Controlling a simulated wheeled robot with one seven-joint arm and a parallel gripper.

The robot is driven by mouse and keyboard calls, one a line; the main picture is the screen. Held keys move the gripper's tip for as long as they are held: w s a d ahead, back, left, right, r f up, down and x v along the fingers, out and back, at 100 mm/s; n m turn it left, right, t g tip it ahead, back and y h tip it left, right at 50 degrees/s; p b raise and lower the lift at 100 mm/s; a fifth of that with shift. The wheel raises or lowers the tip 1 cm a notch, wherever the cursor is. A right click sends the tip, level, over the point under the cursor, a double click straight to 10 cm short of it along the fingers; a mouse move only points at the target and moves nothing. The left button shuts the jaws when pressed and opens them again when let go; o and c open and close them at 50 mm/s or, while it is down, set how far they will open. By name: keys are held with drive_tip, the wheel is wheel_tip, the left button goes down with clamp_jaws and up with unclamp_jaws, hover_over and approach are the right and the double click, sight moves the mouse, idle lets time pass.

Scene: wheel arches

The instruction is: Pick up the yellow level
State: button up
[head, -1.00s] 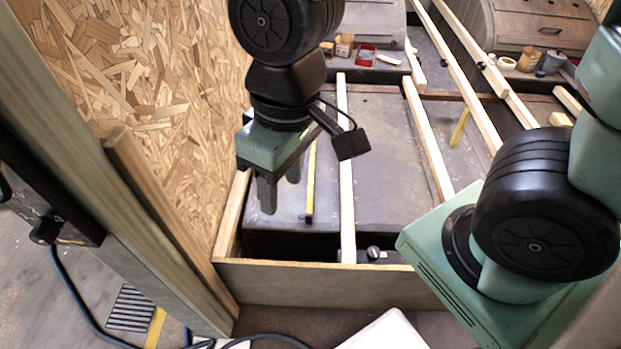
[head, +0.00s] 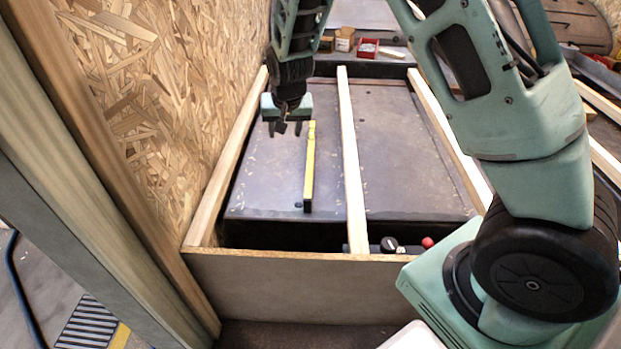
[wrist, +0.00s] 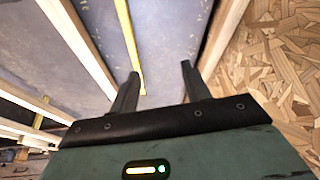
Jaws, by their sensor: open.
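A long, narrow yellow level (head: 310,170) lies on the dark flat surface between the left and middle wooden beams, pointing away from me. My gripper (head: 285,128) is above that surface, just left of the level's far end, with its fingers apart and nothing between them. In the wrist view, the level (wrist: 129,40) runs down from the top edge toward the left finger. My gripper (wrist: 161,75) shows there with two dark fingers spread wide, the level lying beyond the left one. I cannot tell the exact height between the fingers and the level.
Wooden beams (head: 346,150) run lengthwise on both sides of the level. A front board (head: 300,285) closes the near side. A chipboard wall (head: 165,90) rises close on the left. Dark and red knobs (head: 390,244) sit near the front. A red box (head: 368,47) stands at the back.

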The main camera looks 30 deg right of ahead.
sight(311, 153)
drive_tip(key=w+d+f+h+b, duration=0.1)
drive_tip(key=w+d+f+b, duration=0.2)
drive_tip(key=f, duration=0.4)
drive_tip(key=w+d+f+m+t+b, duration=0.1)
drive_tip(key=w+d+f+b, duration=0.3)
drive_tip(key=d+f, duration=0.2)
drive_tip(key=w+d+f+m+h+b, duration=0.1)
drive_tip(key=w+d+f+b, duration=0.3)
drive_tip(key=f, duration=0.3)
drive_tip(key=shift+w+d+f+h, duration=0.15)
drive_tip(key=shift+w+d, duration=0.05)
drive_tip(key=shift+d, duration=0.25)
drive_tip(key=shift+w+d+f+h, duration=0.15)
drive_tip(key=shift+d, duration=0.3)
drive_tip(key=b+x, duration=0.4)
drive_tip(key=x, duration=0.1)
drive_tip(key=shift+w+a, duration=0.1)
drive_tip(key=shift+w, duration=0.05)
drive_tip(key=shift+w+f, duration=0.25)
drive_tip(key=shift+r, duration=0.1)
clamp_jaws()
